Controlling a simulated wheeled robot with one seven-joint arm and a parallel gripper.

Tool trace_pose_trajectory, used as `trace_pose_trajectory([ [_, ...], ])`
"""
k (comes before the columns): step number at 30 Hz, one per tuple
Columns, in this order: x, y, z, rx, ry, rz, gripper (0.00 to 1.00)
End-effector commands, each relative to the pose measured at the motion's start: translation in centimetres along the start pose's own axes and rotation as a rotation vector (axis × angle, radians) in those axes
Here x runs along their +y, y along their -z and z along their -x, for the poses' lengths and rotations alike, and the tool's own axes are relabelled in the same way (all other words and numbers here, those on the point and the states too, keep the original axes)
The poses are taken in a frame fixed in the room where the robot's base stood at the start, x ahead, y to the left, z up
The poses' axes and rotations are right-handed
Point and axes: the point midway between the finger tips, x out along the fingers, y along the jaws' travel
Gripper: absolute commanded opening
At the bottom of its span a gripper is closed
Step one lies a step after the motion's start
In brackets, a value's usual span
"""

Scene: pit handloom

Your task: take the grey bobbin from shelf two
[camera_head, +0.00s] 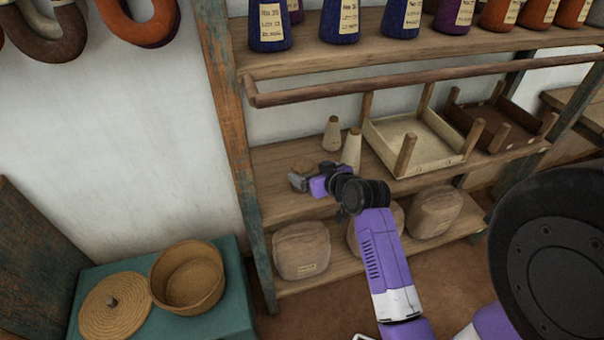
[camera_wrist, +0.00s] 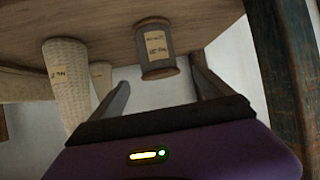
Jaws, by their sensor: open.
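The grey bobbin (camera_wrist: 155,45) shows in the wrist view, which looks upside down: a grey spool with a wooden end and a pale label. It stands on the wooden shelf (camera_wrist: 200,18). My gripper (camera_wrist: 160,70) is open, with one finger to each side of the bobbin's wooden end in the picture. I cannot tell how deep the bobbin is between the fingers or whether they touch it. In the head view my gripper (camera_head: 308,181) is over the left part of the middle shelf (camera_head: 272,160), and the bobbin is largely hidden by it.
Two pale cones (camera_head: 332,135) (camera_head: 351,150) stand close beside my gripper. A wooden rail (camera_head: 400,80) runs above the shelf front. Upturned stool-like frames (camera_head: 420,140) fill the right. Brown bundles (camera_head: 301,250) lie below. The shelf post (camera_head: 240,170) is at left.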

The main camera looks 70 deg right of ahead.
Motion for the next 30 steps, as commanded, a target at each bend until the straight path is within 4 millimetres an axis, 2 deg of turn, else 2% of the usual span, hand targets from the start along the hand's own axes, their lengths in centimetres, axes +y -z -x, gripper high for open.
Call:
trace_pose_trajectory([
  [15,0.1,0.3,-5.9,0.000,0.001,0.001,0.90],
  [25,0.1,0.2,-6.7,0.001,0.001,0.001,0.90],
  [26,0.1,0.2,-6.7,0.001,0.001,0.001,0.88],
  [30,0.1,0.2,-6.7,0.001,0.001,0.001,0.61],
])
